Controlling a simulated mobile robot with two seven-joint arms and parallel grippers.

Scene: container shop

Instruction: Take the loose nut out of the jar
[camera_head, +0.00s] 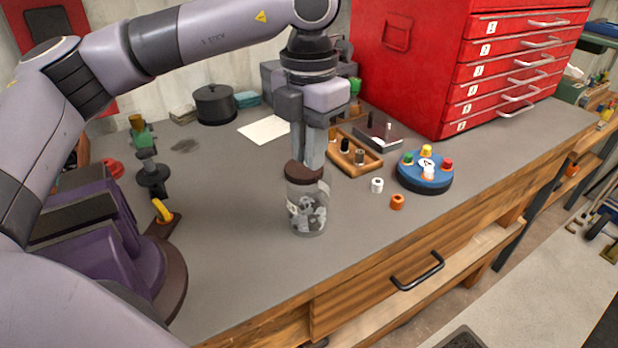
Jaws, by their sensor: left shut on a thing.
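The jar (309,217) is clear and stands upright near the front middle of the grey bench. Small grey metal pieces lie inside it; I cannot tell the loose nut apart from them. A brown round lid (303,173) is at the jar's mouth. My left gripper (311,165) points down from above with its fingers at the lid and is shut on it. I cannot tell whether the lid is seated or slightly lifted. My right gripper is not in view.
A wooden tray (371,164), a blue round holder (426,181) with coloured knobs, a white cap (377,185) and an orange cap (397,202) are right of the jar. A red drawer cabinet (420,70) stands behind. The bench front of the jar is clear.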

